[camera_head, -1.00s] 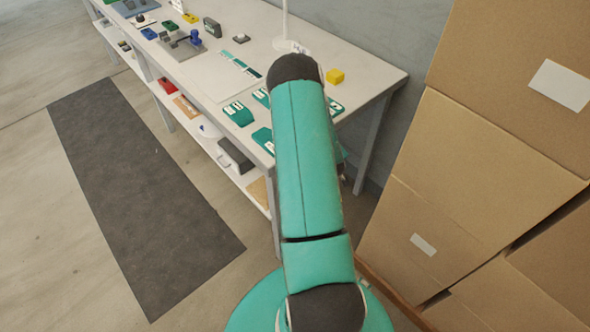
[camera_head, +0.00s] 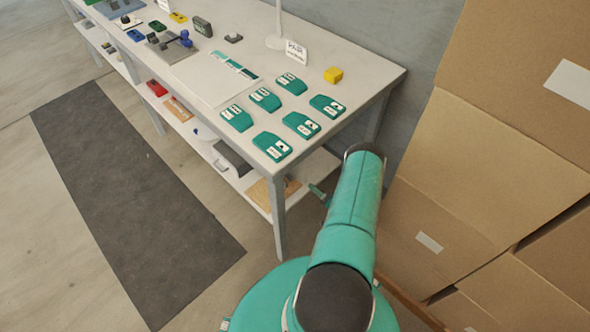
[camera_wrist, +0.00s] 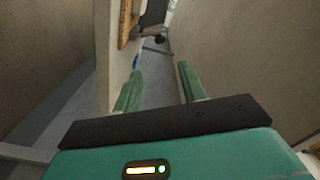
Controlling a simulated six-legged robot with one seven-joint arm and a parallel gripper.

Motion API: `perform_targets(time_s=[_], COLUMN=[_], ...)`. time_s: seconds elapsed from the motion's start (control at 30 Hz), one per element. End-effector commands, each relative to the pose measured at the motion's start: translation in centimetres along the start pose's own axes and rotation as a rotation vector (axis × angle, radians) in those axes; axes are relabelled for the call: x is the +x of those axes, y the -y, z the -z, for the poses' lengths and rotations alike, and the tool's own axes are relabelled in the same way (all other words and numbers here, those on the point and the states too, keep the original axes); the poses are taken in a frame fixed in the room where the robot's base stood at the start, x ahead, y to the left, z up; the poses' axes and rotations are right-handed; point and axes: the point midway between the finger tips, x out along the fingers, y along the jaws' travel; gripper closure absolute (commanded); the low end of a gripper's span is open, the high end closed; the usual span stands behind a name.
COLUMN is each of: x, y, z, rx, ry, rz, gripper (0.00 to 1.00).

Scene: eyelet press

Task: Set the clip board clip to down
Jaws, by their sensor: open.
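My gripper (camera_wrist: 160,72) is open in the wrist view, with two green fingers apart and nothing between them. In the head view a small green part of it (camera_head: 318,194) shows beside the table's near end, below the tabletop; most is hidden behind my arm. A brown board (camera_head: 178,109) lies on the lower shelf, and another tan board (camera_head: 272,193) lies nearer on that shelf. Either could be the clip board; I cannot make out a clip or its position. A brown piece (camera_wrist: 128,22) shows at the top of the wrist view, apart from my fingers.
A table leg (camera_head: 278,215) stands near my gripper. Cardboard boxes (camera_head: 480,190) close off the right. The floor by the dark mat (camera_head: 130,200) is clear.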

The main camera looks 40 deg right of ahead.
Motion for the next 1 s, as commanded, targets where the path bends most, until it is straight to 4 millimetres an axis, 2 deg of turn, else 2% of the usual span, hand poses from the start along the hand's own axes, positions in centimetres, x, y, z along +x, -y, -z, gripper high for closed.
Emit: perform_targets(time_s=[0.17,0.7,0.83,1.0], x=[1.9,12.0,13.3,13.8], y=[0.2,0.1,0.1,0.0], z=[-0.2,-0.1,0.0,0.0], rx=[0.004,0.001,0.001,0.002], ry=[0.004,0.003,0.001,0.001], rz=[0.006,0.003,0.001,-0.001], gripper=[0.58,0.58,0.58,0.58])
